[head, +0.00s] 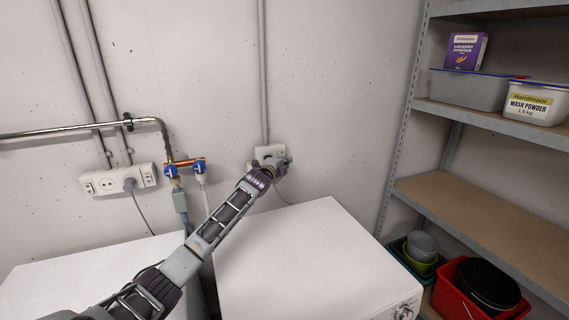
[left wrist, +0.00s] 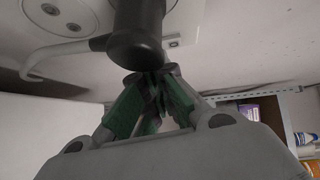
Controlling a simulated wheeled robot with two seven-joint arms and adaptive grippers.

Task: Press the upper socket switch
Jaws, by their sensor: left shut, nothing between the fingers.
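A white wall socket box (head: 268,152) is fixed at the end of a vertical conduit, above the right-hand white machine. My left gripper (head: 279,165) is in front of it and hides much of it. In the left wrist view, my left gripper's green fingers (left wrist: 158,76) are together, with nothing between them. A dark plug (left wrist: 138,35) stands close to the fingertips, in front of the pale socket box (left wrist: 95,28). A small rectangular part, perhaps a switch (left wrist: 174,43), shows beside the plug. I cannot tell whether the fingertips touch the box. My right gripper is out of view.
Another socket box (head: 118,180) with a plug and cable is on the wall at left. Blue-handled taps (head: 185,168) and hoses lie between the boxes. The right white machine (head: 300,255) stands below the arm. Metal shelves (head: 470,195) stand at right.

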